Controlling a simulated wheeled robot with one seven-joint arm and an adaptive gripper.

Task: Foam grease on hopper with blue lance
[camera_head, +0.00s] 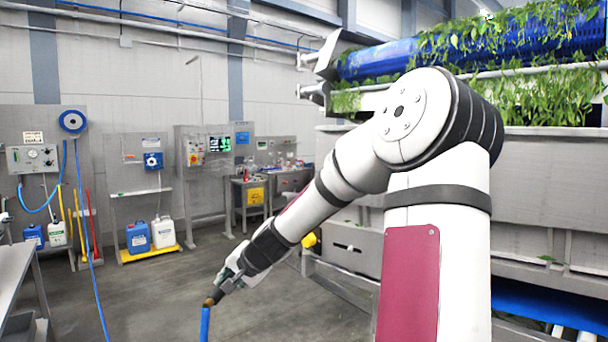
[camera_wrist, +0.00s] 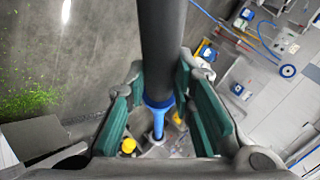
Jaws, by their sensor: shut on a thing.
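My gripper (camera_head: 226,284) is low in the middle of the head view, shut on the blue lance (camera_head: 205,323). In the wrist view, the lance's dark grey tube (camera_wrist: 161,45) runs between the green finger pads, with a blue collar (camera_wrist: 159,103) and blue part beyond. The lance's lower end leaves the head view. A large steel machine (camera_head: 540,170), perhaps the hopper, stands at the right behind my arm, which hides part of it. The gripper is left of it and apart. I cannot make out grease or foam on it.
A blue drum (camera_head: 400,62) with leafy greens sits atop the machine. A blue hose (camera_head: 82,200) hangs from a wall reel (camera_head: 72,122). Jugs (camera_head: 163,232) stand on a yellow-edged tray near the wall. A steel table (camera_head: 15,270) is at the left edge. The middle floor is clear.

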